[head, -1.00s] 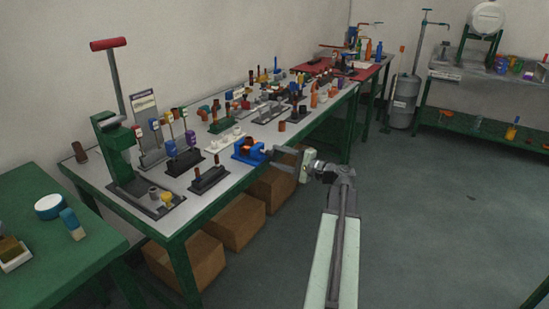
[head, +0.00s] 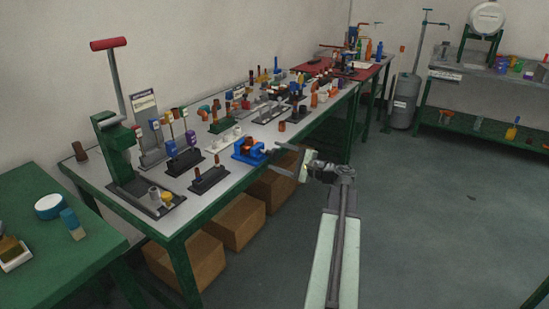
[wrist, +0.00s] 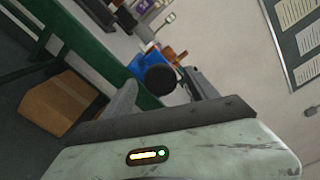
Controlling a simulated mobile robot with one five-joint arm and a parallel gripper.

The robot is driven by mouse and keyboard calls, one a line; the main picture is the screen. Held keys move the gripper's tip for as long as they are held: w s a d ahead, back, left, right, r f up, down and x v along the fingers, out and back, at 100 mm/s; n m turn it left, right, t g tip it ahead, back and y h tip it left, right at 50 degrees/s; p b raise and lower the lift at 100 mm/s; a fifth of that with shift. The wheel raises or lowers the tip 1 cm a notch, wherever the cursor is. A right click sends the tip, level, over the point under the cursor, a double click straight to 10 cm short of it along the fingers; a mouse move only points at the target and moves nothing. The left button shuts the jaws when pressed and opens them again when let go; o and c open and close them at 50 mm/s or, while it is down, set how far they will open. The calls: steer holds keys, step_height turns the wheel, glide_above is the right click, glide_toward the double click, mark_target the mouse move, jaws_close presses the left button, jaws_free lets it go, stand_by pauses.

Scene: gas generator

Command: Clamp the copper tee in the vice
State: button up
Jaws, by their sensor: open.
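The blue vice (head: 246,152) stands at the front edge of the long workbench, and it also shows in the wrist view (wrist: 147,62). Its round dark screw end (wrist: 160,79) faces my gripper. Orange-brown copper-coloured pieces (wrist: 168,52) show just beyond the screw end. They may be the copper tee, but the vice and its screw end partly hide them, so I cannot tell if they are clamped. My gripper (head: 275,158) is open and empty, just right of the vice. In the wrist view its two fingers (wrist: 158,82) lie either side of the screw end, with no clear contact.
The workbench (head: 232,183) holds several racks and small fittings behind and left of the vice. A green press (head: 118,155) stands at its near left end. Cardboard boxes (head: 235,222) sit beneath. The floor (head: 430,215) to the right is clear.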

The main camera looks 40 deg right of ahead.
steer(key=n, duration=0.5)
steer(key=shift+n, duration=0.3)
steer(key=c, duration=1.4)
steer(key=shift+o, duration=0.2)
steer(key=shift+m, duration=1.4)
